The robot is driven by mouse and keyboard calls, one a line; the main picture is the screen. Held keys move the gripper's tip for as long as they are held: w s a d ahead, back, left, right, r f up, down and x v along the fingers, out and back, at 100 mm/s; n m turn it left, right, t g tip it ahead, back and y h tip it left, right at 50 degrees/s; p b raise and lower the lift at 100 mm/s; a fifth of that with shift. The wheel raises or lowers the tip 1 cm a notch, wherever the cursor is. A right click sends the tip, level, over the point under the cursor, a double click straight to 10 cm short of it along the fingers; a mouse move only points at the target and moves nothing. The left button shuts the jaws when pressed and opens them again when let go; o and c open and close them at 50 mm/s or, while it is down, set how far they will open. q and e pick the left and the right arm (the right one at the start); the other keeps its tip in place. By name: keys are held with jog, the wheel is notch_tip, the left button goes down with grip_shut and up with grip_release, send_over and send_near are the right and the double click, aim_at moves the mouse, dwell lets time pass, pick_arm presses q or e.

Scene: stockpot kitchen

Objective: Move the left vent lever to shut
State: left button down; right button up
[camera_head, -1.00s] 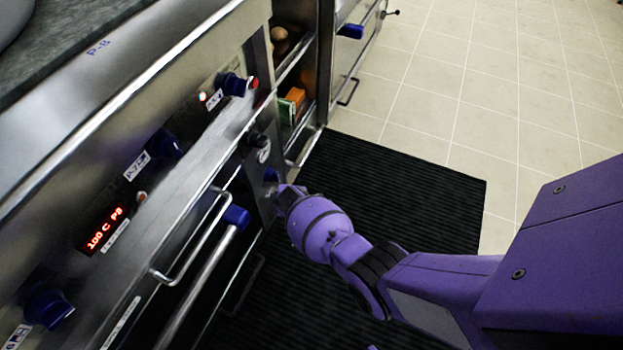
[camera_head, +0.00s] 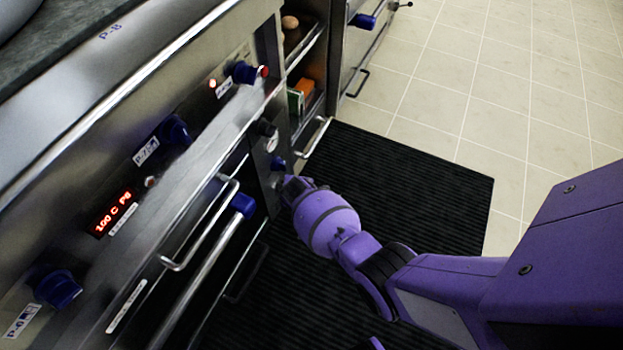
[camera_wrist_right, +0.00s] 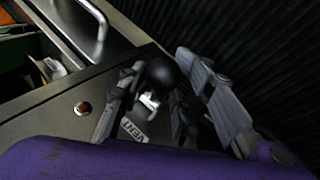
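The vent lever (camera_wrist_right: 162,73) shows in the right wrist view as a black ball knob on a short bright metal stem. A white label (camera_wrist_right: 134,130) reading VENT is beside it on the metal panel. My right gripper (camera_wrist_right: 164,82) has its fingers spread on both sides of the ball, with visible gaps. I cannot tell whether any finger touches it. The lever cannot be made out there. My left gripper is not in view.
Other blue knobs (camera_head: 58,289) and a red display (camera_head: 114,213) line the cooker front. A bar handle (camera_head: 200,225) sticks out left of my right gripper. An open shelf (camera_head: 306,87) holds small boxes. A black ribbed mat (camera_head: 420,185) covers the floor, with clear tiles beyond.

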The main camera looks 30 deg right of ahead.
jog(key=v, duration=1.1)
jog(key=shift+s+f, duration=0.15)
jog(key=shift+s, duration=0.05)
